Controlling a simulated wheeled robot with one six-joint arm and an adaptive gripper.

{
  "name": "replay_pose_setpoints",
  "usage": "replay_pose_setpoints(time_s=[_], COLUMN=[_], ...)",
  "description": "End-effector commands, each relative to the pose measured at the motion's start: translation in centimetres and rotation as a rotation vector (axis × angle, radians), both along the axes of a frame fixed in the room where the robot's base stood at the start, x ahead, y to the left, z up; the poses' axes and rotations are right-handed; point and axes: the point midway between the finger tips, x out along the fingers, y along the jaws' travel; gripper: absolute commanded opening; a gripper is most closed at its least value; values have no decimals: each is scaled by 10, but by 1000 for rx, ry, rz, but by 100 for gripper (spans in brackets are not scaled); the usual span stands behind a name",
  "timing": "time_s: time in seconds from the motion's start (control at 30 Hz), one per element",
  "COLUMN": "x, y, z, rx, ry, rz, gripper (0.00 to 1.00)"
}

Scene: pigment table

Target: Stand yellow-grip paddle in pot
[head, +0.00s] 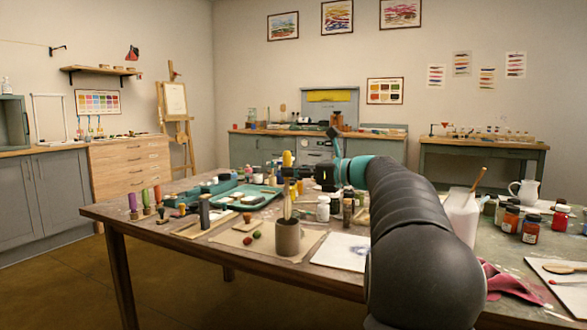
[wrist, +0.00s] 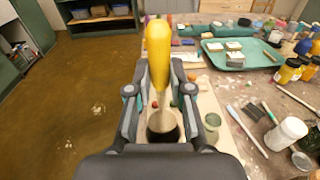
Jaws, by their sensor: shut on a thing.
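The yellow-grip paddle (head: 287,158) is upright, yellow grip on top and pale shaft pointing down. In the wrist view its yellow grip (wrist: 158,52) stands between my fingers. My gripper (head: 297,173) is shut on the paddle, above the pot; its two fingers flank the paddle in the wrist view (wrist: 159,94). The grey-brown pot (head: 287,239) stands on a tan mat directly below; its dark mouth shows in the wrist view (wrist: 162,128). The paddle's lower end is at the pot's mouth; I cannot tell how deep it reaches.
Red and green lumps lie on the mat (head: 312,241) left of the pot. A teal tray (head: 270,204) is behind. A white sheet (head: 342,262) lies to the right, small bottles (head: 323,211) behind it. Several upright handled tools stand at the table's left.

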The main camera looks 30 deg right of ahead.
Motion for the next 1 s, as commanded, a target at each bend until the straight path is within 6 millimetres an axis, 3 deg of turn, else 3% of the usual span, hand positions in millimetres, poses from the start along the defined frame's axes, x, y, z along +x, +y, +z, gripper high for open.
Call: replay_pose_setpoints(time_s=[0.6, 1.0], x=[0, 0], y=[0, 0], z=[-43, -53], rx=[0, 0], ry=[1, 1], rz=[0, 0], gripper=[0, 0])
